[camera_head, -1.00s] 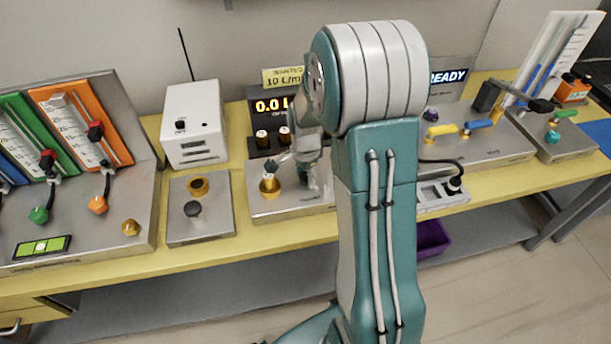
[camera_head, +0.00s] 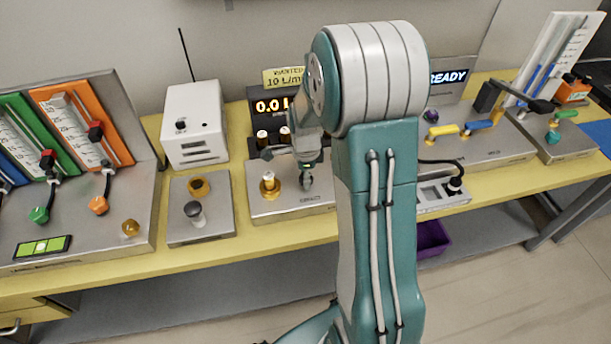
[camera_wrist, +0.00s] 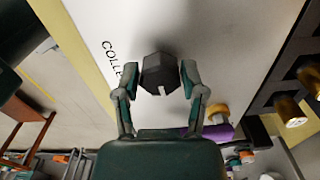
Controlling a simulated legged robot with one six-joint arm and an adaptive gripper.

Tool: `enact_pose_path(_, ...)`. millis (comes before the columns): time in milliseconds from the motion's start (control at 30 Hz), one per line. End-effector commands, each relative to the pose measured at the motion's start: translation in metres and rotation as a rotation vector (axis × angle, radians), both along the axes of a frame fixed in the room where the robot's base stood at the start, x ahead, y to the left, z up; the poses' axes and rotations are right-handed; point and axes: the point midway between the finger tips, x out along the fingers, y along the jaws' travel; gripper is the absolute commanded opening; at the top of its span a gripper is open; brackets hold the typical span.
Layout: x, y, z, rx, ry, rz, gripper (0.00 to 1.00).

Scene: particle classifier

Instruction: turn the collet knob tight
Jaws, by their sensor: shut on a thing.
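The collet knob (camera_wrist: 160,72) is a dark, faceted knob with a light notch, on a pale plate lettered "COLLE…" in the wrist view. My gripper (camera_wrist: 160,78) has one fingertip on each side of it and is shut on it. In the head view, my gripper (camera_head: 305,176) is low over the metal plate (camera_head: 262,206) in the middle of the bench. The knob is mostly hidden there by my gripper and arm.
A brass fitting with a white top (camera_head: 269,184) stands just left of my gripper. Behind it is a black box with an orange display (camera_head: 272,106). A plate with a black-capped post (camera_head: 194,210) lies further left. A purple bin (camera_head: 432,238) is below the bench.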

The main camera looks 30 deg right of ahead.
Motion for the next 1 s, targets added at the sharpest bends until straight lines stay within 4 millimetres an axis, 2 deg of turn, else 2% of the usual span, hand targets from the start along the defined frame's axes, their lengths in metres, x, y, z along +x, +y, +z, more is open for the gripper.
enact_pose_path(233, 0.002, 0.0, 0.0, -0.001, -0.006, 0.001, 0.06)
enact_pose_path(267, 0.002, 0.0, 0.0, -0.001, -0.006, 0.001, 0.67)
enact_pose_path(300, 0.002, 0.0, 0.0, -0.001, -0.005, 0.001, 0.85)
enact_pose_path(333, 0.002, 0.0, 0.0, -0.001, -0.005, 0.001, 0.88)
enact_pose_path(767, 0.001, 0.0, 0.003, -0.001, -0.003, 0.001, 0.88)
enact_pose_path(867, 0.001, 0.0, 0.014, -0.001, -0.005, 0.001, 0.88)
enact_pose_path(1000, 0.002, 0.0, 0.042, -0.002, -0.008, 0.002, 0.88)
